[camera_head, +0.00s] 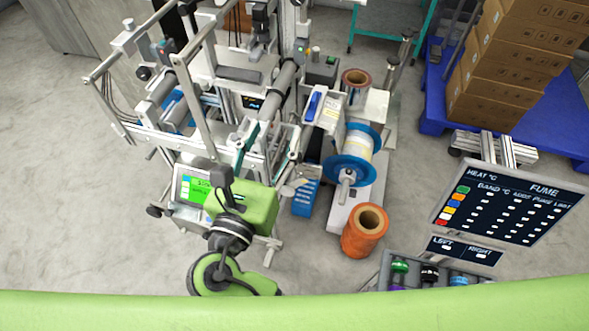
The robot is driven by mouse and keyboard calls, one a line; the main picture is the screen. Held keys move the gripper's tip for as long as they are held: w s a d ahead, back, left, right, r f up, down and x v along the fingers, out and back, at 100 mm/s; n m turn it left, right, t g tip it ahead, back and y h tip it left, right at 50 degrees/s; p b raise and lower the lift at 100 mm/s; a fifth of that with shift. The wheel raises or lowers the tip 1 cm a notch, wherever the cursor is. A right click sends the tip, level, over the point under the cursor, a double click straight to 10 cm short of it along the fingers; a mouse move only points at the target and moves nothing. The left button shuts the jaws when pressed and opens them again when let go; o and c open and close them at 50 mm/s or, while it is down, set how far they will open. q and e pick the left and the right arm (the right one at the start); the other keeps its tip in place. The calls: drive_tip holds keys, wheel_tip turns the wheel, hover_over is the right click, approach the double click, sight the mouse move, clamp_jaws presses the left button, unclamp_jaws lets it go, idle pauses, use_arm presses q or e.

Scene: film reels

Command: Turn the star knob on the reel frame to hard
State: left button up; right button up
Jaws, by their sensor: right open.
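The metal reel frame (197,62) with rollers and posts stands at the upper left. A blue-flanged reel (374,134) with pale film sits on a stand to its right, with a grey hub (346,186) at its front. I cannot make out a star knob for certain; small dark knobs show on the frame's left side (143,73) and lower left (154,211). My right gripper (221,176) is open, in front of the frame's lower part and beside a lit green screen (193,188). Its fingertips are small, and I cannot tell whether they touch anything. My left gripper is not visible.
An orange reel (352,243) stands on the floor, and another (355,76) sits behind. A dark heat and fume board (512,205) is at right, above a tray of coloured items (385,274).

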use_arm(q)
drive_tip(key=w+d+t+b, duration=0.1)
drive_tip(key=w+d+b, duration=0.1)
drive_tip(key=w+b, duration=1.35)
use_arm(e)
wheel_tip(320, 180, down, 27)
drive_tip(key=b, duration=1)
use_arm(q)
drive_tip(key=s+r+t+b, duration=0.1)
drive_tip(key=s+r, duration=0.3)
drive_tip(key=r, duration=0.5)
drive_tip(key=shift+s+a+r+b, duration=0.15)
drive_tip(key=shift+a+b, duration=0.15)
drive_tip(key=shift+b, duration=0.15)
use_arm(e)
drive_tip(key=x, duration=1.3)
drive_tip(key=shift+w+r, duration=0.25)
drive_tip(key=shift+w, duration=0.05)
